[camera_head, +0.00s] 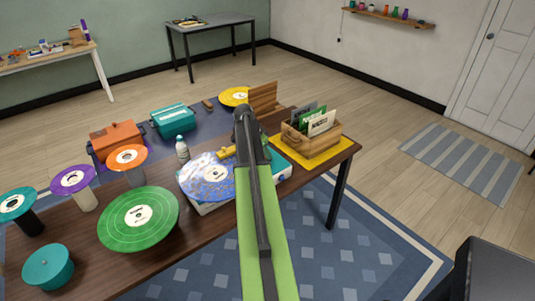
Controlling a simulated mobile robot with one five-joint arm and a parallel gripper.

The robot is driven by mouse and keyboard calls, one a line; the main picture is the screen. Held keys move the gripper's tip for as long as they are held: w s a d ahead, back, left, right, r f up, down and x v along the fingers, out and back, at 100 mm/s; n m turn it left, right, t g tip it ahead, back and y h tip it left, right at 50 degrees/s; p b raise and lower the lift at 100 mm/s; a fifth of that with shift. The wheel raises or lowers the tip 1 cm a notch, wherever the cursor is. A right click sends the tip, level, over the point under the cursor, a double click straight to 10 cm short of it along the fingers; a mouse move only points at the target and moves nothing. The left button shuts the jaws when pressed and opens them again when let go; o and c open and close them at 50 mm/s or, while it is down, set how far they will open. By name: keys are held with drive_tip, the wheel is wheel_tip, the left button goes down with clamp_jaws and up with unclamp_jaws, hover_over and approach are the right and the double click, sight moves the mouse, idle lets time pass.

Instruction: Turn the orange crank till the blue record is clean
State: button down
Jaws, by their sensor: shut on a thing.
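The blue record (198,178) lies on a low teal and white machine (283,165) on the wooden table. Its face is blotched with pale patches around a white label. A yellow bar (227,153) reaches over the record's far right edge. My gripper (246,122) is at the end of my green arm, over the machine just right of the record. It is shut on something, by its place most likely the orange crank. My arm hides its fingertips, the crank and part of the machine.
A green record (115,225), a purple record (75,178) and an orange record (124,156) stand on supports to the left. A bottle (182,150) stands close behind the blue record. A wooden crate (327,140) of sleeves stands to the right.

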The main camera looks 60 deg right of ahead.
drive_tip(key=shift+w+m+g, duration=0.3)
drive_tip(key=shift+m, duration=0.5)
drive_tip(key=c, duration=1.3)
unclamp_jaws()
drive_tip(key=shift+c, duration=0.2)
drive_tip(key=shift+a+r, duration=0.1)
drive_tip(key=shift+r, duration=0.05)
drive_tip(key=p+v, duration=1.6)
drive_tip(key=v, duration=0.1)
drive_tip(key=shift+d, duration=0.25)
